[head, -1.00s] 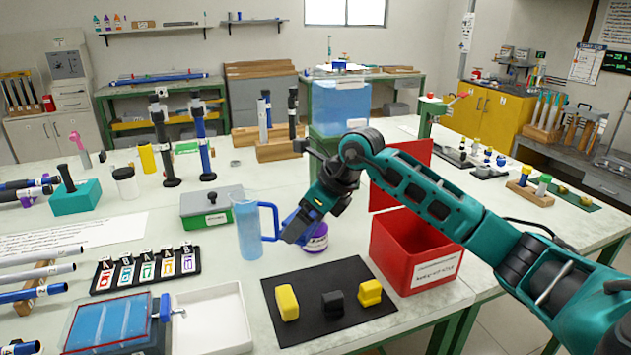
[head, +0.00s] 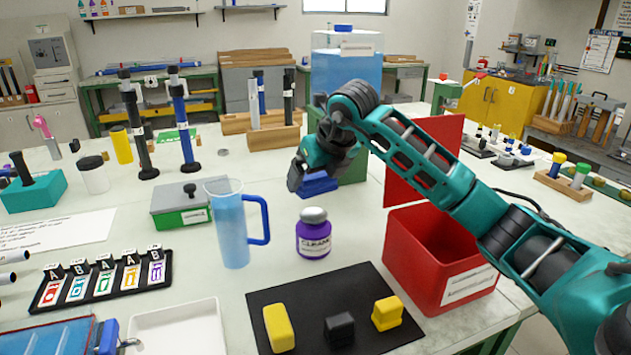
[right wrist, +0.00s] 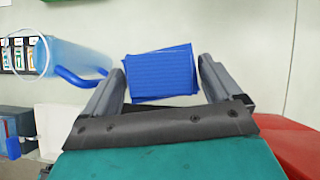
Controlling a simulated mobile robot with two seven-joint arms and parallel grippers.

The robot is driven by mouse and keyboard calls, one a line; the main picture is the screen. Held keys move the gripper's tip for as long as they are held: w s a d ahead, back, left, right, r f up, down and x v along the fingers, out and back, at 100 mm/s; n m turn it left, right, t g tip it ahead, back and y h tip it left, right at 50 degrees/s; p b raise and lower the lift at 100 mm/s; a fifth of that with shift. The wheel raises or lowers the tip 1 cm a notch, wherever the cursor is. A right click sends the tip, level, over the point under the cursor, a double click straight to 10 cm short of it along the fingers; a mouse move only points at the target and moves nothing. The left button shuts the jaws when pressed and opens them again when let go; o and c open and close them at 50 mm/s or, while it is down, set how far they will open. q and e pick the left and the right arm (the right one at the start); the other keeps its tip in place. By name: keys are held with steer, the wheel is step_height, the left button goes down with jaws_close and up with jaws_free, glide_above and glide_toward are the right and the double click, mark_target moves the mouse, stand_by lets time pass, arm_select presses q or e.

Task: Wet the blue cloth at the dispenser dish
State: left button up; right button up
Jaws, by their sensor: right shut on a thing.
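My right gripper (head: 303,180) is shut on the blue cloth (head: 319,185), beyond the purple jar and above the table's middle. In the right wrist view the cloth (right wrist: 160,72) is a folded, ribbed blue rectangle between the two fingers. A purple jar (head: 313,240) with a rounded silver-grey top (head: 313,215) and a label that reads like "CLEAN..." stands upright on the table, nearer than the cloth and apart from it. I take this jar to be the dispenser; its dish is too small to make out. My left gripper is not in view.
A clear blue pitcher (head: 232,235) stands left of the jar, its handle toward it. A red open bin (head: 412,265) stands to the right. A black mat (head: 300,300) with yellow and black blocks lies in front. A grey-lidded green box (head: 180,212) is behind left.

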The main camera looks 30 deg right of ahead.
mark_target(312, 214)
steer(key=shift+s+f+b, duration=0.1)
steer(key=shift+f+b, duration=0.3)
steer(key=shift+f, duration=0.15)
step_height(312, 214, down, 4)
steer(key=b, duration=0.3)
steer(key=shift+r, duration=0.2)
steer(key=shift+f+b, duration=0.4)
steer(key=shift+f, duration=0.1)
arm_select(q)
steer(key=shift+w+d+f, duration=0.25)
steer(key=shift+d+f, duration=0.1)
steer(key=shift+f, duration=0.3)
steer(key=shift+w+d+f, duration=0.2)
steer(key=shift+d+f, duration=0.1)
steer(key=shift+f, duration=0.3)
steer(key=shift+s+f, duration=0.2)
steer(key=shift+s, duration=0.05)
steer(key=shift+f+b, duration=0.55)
arm_select(e)
steer(key=shift+f, duration=0.9)
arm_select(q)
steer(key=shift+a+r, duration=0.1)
arm_select(e)
steer(key=shift+r+p, duration=2.9)
steer(key=shift+r, duration=0.75)
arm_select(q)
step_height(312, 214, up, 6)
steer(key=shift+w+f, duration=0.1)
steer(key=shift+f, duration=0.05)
